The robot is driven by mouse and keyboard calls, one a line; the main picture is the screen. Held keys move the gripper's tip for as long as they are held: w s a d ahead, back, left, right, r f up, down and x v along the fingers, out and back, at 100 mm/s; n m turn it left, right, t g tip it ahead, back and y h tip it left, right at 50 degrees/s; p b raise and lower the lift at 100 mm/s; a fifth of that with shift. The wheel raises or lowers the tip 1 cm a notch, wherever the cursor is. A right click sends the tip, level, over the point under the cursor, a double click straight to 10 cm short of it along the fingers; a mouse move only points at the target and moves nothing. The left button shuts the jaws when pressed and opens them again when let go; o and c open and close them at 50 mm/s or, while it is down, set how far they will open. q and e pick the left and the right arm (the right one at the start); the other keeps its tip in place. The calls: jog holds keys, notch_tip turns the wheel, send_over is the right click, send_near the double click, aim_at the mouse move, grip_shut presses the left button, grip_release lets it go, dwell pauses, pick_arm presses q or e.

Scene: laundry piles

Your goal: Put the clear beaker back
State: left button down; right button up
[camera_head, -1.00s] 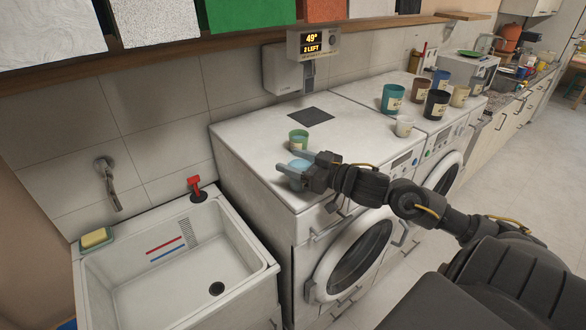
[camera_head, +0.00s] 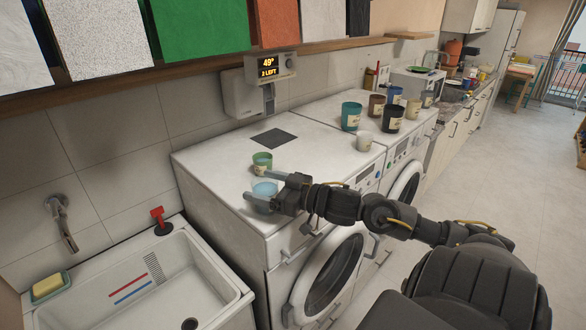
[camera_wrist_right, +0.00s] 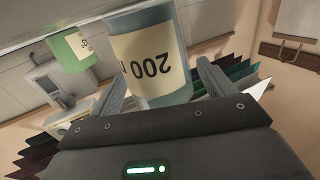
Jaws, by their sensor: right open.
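The clear beaker, tinted pale blue (camera_head: 264,190), stands on the white top of the near washing machine (camera_head: 215,160), close to its front left. My right gripper (camera_head: 251,184) is open, with one finger on each side of this beaker. In the right wrist view the beaker (camera_wrist_right: 150,55) shows a cream label reading 200, upside down, between the two spread fingers (camera_wrist_right: 163,85). I cannot tell whether a finger touches it. My left gripper is not in view.
A green cup (camera_head: 262,161) stands just behind the beaker. A dark square mat (camera_head: 274,138) lies bare farther back. A sink (camera_head: 160,290) is at left.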

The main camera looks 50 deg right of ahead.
jog(key=b+v, duration=0.1)
jog(key=v, duration=0.9)
jog(key=shift+s, duration=0.25)
jog(key=shift+s+d, duration=0.1)
